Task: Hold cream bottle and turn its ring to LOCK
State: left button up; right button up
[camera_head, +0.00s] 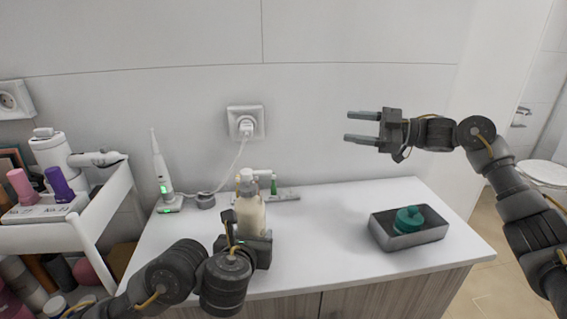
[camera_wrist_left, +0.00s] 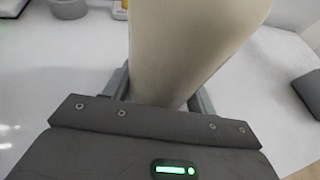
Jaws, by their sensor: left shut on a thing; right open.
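The cream bottle (camera_head: 250,214) has a cream-coloured body and a white pump top. It stands upright over the left part of the white counter. My left gripper (camera_head: 250,238) is shut around its lower body. In the left wrist view the bottle's body (camera_wrist_left: 188,45) fills the upper middle, between the two fingers (camera_wrist_left: 160,98). The ring near the bottle's neck is too small to read, so I cannot tell its setting. My right gripper (camera_head: 363,127) is open and empty, raised in front of the wall, to the right of the bottle and well above the counter.
A grey tray (camera_head: 380,232) with a teal-lidded item (camera_head: 408,219) sits on the counter's right. An electric toothbrush (camera_head: 161,170) stands at the back left. A white cart (camera_head: 80,225) with cosmetics is at far left. The counter's middle (camera_head: 320,240) is clear.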

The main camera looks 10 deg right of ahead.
jog(key=s+a+f+n+g+y, duration=0.15)
jog(key=a+n, duration=0.25)
jog(key=n, duration=0.5)
jog(key=s+a+f+n+g+h, duration=0.1)
jog(key=s+a+f+n+g, duration=0.15)
jog(key=a+n, duration=0.4)
jog(key=n+g+y, duration=0.1)
jog(key=n+g, duration=0.4)
jog(key=n, duration=1.5)
send_near(241, 191)
jog(key=a, duration=0.6)
jog(key=a+f, duration=0.1)
jog(key=a, duration=0.3)
jog(key=shift+w+a, duration=0.1)
jog(key=shift+w, duration=0.25)
jog(key=c, duration=1)
